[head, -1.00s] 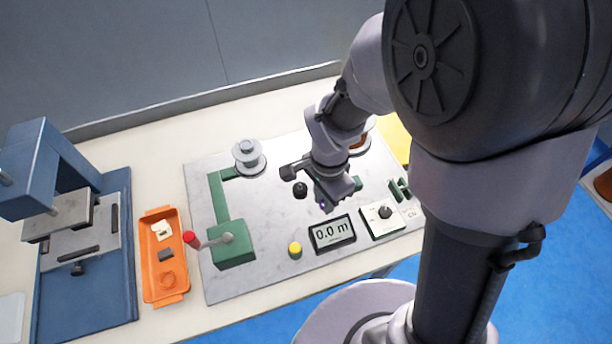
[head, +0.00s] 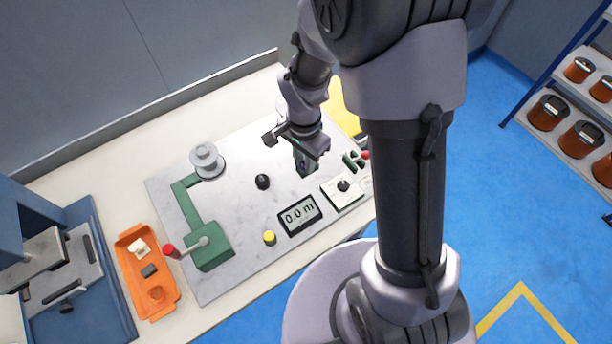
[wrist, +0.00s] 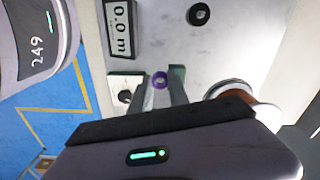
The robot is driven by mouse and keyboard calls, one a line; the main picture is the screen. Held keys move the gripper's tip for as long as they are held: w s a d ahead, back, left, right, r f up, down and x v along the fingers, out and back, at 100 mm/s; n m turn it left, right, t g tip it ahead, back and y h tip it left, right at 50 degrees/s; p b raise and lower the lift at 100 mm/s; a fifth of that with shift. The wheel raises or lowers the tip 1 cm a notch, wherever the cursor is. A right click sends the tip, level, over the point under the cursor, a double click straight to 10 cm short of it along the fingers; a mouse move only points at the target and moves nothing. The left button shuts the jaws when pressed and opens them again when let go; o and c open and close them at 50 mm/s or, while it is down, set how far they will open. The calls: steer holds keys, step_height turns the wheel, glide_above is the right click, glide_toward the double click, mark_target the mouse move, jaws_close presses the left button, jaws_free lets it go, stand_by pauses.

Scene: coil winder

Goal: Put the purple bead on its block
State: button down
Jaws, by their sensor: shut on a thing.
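The purple bead (wrist: 160,79) shows as a small ring between the two fingertips of my gripper (wrist: 161,86) in the wrist view. My gripper is shut on it. A green block (wrist: 177,71) sits right by the fingertips, partly hidden behind one finger. In the head view only a sliver of green shows beside the gripper. I cannot tell whether the bead touches the block.
The dial panel (head: 343,188) and the meter reading 0.0 m (head: 300,215) stand close in front of my gripper. A black knob (head: 262,181) stands to its left. A copper-coloured spool (wrist: 232,90) is close by. An orange tray (head: 147,272) lies far left.

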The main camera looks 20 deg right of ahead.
steer(key=w, duration=0.1)
steer(key=w+d+p, duration=0.1)
steer(key=w, duration=0.1)
steer(key=w+d, duration=0.1)
steer(key=shift+w+d, duration=0.1)
steer(key=shift+w, duration=0.25)
step_height(320, 180, down, 5)
steer(key=b, duration=0.3)
steer(key=shift+r, duration=0.1)
steer(key=shift+f+b, duration=1)
steer(key=shift+f, duration=0.05)
steer(key=c, duration=1.2)
jaws_free()
steer(key=shift+o, duration=0.2)
step_height(320, 180, up, 17)
steer(key=p, duration=0.5)
steer(key=shift+r+p, duration=0.2)
steer(key=shift+p, duration=0.15)
